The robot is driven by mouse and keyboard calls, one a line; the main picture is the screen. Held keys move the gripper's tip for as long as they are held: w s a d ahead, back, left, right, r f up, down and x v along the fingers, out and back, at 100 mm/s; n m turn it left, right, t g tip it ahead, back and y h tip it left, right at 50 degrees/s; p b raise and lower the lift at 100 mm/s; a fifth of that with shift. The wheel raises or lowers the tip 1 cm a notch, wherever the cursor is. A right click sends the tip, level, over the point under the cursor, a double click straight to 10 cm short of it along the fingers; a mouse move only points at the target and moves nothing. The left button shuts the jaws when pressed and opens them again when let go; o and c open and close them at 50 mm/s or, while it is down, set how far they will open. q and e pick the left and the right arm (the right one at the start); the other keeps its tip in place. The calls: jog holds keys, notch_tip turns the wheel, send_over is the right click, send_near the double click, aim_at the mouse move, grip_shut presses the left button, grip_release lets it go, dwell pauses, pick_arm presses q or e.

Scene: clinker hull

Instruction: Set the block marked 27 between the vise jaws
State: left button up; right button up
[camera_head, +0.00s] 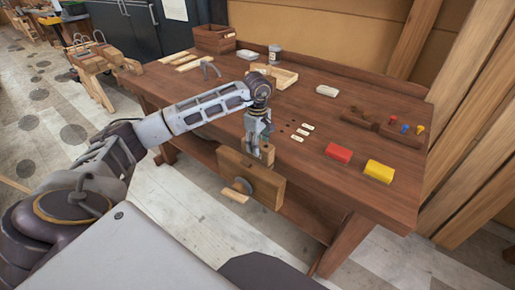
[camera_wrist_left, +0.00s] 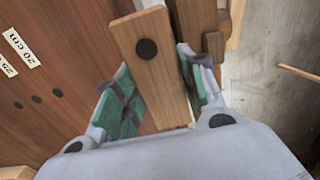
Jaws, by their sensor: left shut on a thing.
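My left gripper (camera_head: 262,148) points down over the wooden vise (camera_head: 245,174) on the bench's front edge. In the left wrist view, its green-padded fingers (camera_wrist_left: 160,92) are shut on a long wooden block (camera_wrist_left: 156,78) with a dark round spot on its face. No number 27 is readable on it. A wooden piece (camera_wrist_left: 196,22), probably a vise jaw, shows close beside the right finger. The vise has a round screw hub and a wooden handle in front. The arm and fingers partly hide the jaw gap, and I cannot tell how deep the block sits. My right gripper is out of view.
Small white labels and dark holes lie behind the vise.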

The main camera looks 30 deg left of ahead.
pick_arm(q)
jog(key=shift+f, duration=1.1)
jog(key=shift+f, duration=0.15)
jog(key=o, duration=1.3)
jog(key=shift+o, duration=0.2)
jog(key=shift+r, duration=0.2)
notch_tip(320, 180, up, 12)
jog(key=shift+f, duration=0.1)
